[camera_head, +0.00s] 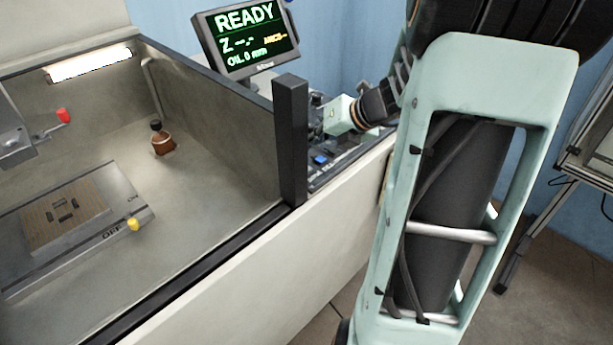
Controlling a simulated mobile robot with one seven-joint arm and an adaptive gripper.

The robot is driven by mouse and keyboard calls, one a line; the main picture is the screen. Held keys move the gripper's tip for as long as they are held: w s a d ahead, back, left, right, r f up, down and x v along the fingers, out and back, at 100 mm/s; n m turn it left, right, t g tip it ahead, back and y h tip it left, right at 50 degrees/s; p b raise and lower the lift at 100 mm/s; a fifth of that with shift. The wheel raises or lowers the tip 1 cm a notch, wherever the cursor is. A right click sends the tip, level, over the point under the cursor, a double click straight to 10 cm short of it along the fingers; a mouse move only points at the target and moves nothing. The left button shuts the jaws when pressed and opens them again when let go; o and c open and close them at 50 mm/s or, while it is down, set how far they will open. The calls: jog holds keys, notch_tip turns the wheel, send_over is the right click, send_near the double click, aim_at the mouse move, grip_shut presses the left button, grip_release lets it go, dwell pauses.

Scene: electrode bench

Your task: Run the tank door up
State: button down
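The tank (215,150) fills the left side, and I see down into it over its front. A black strip (185,285) runs along its front edge to a dark upright post (291,140) at the right corner. No raised door panel shows above this strip; the front is open to view. The control panel (345,155) lies right of the post, with small dark controls and a blue button (320,160). My gripper (335,116) is at this panel, beyond the post. Its fingertips are too small and hidden to tell open from shut, or whether they touch a control.
A screen (248,40) above the panel reads READY. Inside the tank are a slotted plate on a block (65,212), a lever with a yellow knob (134,224) by the word OFF, a brown bottle-like item (162,140), a red knob (64,116) and a lit lamp (90,63).

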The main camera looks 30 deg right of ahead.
jog(key=shift+f+b, duration=1.35)
jog(key=shift+f, duration=0.85)
jog(key=shift+f, duration=0.15)
jog(key=shift+f, duration=0.3)
